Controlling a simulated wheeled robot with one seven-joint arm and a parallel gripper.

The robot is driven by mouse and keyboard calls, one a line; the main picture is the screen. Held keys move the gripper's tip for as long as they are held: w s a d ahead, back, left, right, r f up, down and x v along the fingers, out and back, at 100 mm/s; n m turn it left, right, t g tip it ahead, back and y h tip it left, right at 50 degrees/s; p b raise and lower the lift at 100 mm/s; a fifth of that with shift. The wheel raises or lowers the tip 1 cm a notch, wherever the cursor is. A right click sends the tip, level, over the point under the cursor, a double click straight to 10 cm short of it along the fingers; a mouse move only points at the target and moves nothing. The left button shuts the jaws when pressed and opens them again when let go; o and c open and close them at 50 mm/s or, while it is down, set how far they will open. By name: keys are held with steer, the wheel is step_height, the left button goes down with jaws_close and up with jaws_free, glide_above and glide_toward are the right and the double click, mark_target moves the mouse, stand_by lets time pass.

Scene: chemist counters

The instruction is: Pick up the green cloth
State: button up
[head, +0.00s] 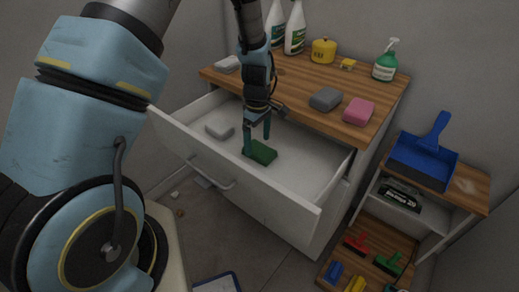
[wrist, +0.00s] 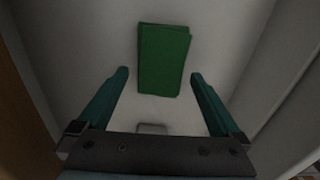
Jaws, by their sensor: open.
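The green cloth (head: 262,153) lies folded flat on the floor of the open white drawer (head: 300,178). In the wrist view the cloth (wrist: 164,60) shows as a green rectangle beyond and between my fingertips. My gripper (head: 257,146) points down into the drawer, with its teal fingers at the cloth in the head view. In the wrist view the fingers of my gripper (wrist: 159,74) are spread wide, with nothing between them. I cannot tell the exact height of the fingertips above the drawer floor.
A pale block (head: 220,129) lies in the drawer to the left. On the wooden counter above are a grey sponge (head: 325,98), a pink sponge (head: 359,111) and bottles. The drawer's front panel (head: 235,185) and side walls surround the cloth. A blue dustpan (head: 424,160) sits on a shelf at right.

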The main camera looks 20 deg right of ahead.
mark_target(258, 148)
steer(key=shift+f, duration=1)
steer(key=c, duration=1.1)
steer(key=shift+r, duration=0.15)
step_height(258, 148, up, 10)
steer(key=b, duration=0.1)
steer(key=shift+b, duration=0.3)
